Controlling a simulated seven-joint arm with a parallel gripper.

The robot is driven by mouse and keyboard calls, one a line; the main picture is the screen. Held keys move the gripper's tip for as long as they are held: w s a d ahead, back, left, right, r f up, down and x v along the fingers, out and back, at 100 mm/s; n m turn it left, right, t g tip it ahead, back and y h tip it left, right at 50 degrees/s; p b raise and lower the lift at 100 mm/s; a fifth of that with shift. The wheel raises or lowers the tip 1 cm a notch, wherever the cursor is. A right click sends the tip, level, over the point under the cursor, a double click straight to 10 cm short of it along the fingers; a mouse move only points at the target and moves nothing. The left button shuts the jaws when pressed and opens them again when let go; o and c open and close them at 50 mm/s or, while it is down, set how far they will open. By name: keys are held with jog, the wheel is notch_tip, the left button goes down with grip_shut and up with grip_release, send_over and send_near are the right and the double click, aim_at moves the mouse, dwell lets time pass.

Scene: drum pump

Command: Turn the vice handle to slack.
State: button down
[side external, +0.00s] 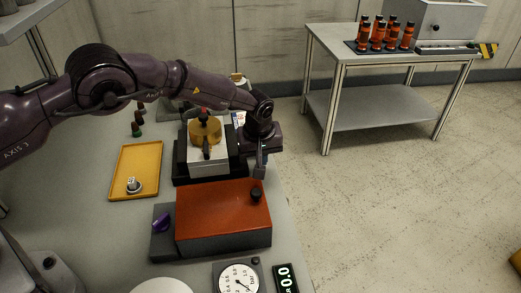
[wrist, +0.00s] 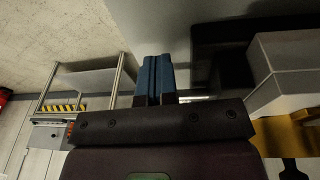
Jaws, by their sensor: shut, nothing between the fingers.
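The vice is a black base (side external: 182,172) with a pale block (side external: 208,168) in it and a round brass part (side external: 205,131) on top, left of my gripper. My gripper (side external: 260,172) points down close beside the vice's right side, near the table's right edge. Its blue fingers (wrist: 153,80) are together with nothing between them. In the wrist view the pale block (wrist: 290,60) and the brass part (wrist: 285,133) are at the right. A thin light bar (wrist: 196,98) shows beside the fingers. I cannot tell if it is the vice handle, and contact is not visible.
A red-topped box (side external: 222,215) with a black knob stands in front of the vice. A yellow tray (side external: 122,188) with a metal fitting lies to the left. A gauge (side external: 238,280) and a display (side external: 285,279) reading 0.0 are nearest. Open floor lies right of the table.

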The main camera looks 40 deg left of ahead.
jog(key=shift+f, duration=0.85)
notch_tip(320, 180, up, 13)
jog(key=s+d, duration=0.1)
jog(key=s, duration=0.1)
jog(key=shift+s, duration=0.2)
jog(key=s+a+r+m+t, duration=0.1)
jog(key=s+a+r+m, duration=0.2)
jog(key=s, duration=0.8)
jog(key=s+a+r+m+t, duration=0.1)
jog(key=s+a+r+m, duration=0.2)
jog(key=s+a+r, duration=0.4)
jog(key=s+a+r+m+t+h, duration=0.1)
jog(key=s+a+r+m, duration=0.2)
jog(key=s+r, duration=0.7)
jog(key=s+a, duration=0.2)
jog(key=s, duration=0.4)
jog(key=shift+r+t, duration=0.25)
jog(key=shift+t, duration=0.05)
